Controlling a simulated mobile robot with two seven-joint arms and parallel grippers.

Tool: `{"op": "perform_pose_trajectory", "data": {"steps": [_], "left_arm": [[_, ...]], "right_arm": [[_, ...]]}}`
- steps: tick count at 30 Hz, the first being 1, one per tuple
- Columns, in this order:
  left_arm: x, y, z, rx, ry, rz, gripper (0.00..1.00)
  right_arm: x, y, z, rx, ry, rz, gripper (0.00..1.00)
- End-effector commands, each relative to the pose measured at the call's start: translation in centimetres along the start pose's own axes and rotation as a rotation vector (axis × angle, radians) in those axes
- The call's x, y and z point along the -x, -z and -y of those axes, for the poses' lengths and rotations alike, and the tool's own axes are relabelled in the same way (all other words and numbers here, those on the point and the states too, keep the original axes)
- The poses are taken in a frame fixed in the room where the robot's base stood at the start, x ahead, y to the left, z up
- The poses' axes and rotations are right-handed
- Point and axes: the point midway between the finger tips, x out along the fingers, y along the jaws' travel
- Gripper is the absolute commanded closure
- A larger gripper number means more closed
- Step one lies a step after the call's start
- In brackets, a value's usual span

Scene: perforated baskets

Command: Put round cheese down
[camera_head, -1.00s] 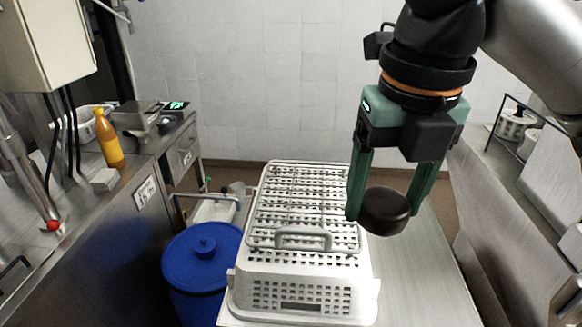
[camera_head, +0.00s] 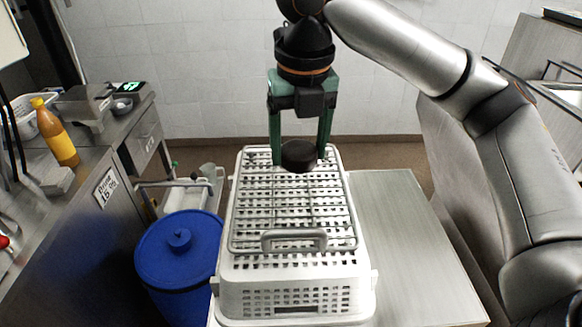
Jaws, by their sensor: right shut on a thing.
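The round cheese (camera_head: 299,156) is a dark brown disc, held between the green fingers of my right gripper (camera_head: 298,158). It appears over the far part of the white perforated basket (camera_head: 290,272), which has a wire rack lid (camera_head: 295,212) with a handle at the near end. I cannot tell whether the cheese touches the rack or hangs just above it. The fingers point down on either side of the cheese. My left gripper is not in view.
The basket stands on a metal table (camera_head: 410,240) with free room to its right. A blue lidded bin (camera_head: 178,255) stands to the left. A steel counter on the left carries an orange-yellow bottle (camera_head: 57,135) and a scale (camera_head: 85,108).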

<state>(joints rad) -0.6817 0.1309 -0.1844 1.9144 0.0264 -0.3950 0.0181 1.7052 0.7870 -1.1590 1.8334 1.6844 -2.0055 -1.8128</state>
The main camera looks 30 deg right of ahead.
Motion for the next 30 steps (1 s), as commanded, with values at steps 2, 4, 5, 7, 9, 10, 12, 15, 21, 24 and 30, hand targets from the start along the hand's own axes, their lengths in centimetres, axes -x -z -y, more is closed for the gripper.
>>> {"op": "perform_pose_trajectory", "data": {"steps": [2,4,5,7,9,10,12,15,21,24,30], "left_arm": [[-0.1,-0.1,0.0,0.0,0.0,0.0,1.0],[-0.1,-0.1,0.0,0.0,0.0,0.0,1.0],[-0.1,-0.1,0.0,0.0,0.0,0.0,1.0],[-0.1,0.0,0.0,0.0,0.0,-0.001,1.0],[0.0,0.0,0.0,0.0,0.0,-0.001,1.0],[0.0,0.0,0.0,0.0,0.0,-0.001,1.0],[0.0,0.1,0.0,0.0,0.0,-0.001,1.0],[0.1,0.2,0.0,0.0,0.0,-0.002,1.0],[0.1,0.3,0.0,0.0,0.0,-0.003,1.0],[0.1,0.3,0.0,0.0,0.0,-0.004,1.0],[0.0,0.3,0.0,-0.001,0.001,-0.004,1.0]], "right_arm": [[-1.4,-0.8,-0.2,-0.002,0.0,-0.003,0.86],[-2.1,-1.4,-0.3,-0.003,0.0,0.0,0.86],[-2.3,-1.5,-0.3,-0.002,0.0,0.0,0.86],[-2.6,-1.7,-0.4,-0.001,0.0,0.0,0.86],[-3.1,-2.0,-0.5,-0.002,0.0,0.0,0.86],[-3.5,-2.2,-0.5,-0.003,0.001,0.0,0.86],[-4.5,-2.4,-0.5,-0.001,0.002,-0.001,0.86],[-6.0,-2.2,-0.5,-0.001,0.001,0.0,0.86],[-6.8,-2.1,-0.5,-0.001,-0.001,0.002,0.86],[-6.8,-2.1,-0.5,-0.001,-0.001,0.002,0.86],[-7.1,-2.0,-0.5,-0.001,0.0,0.001,0.28]]}}
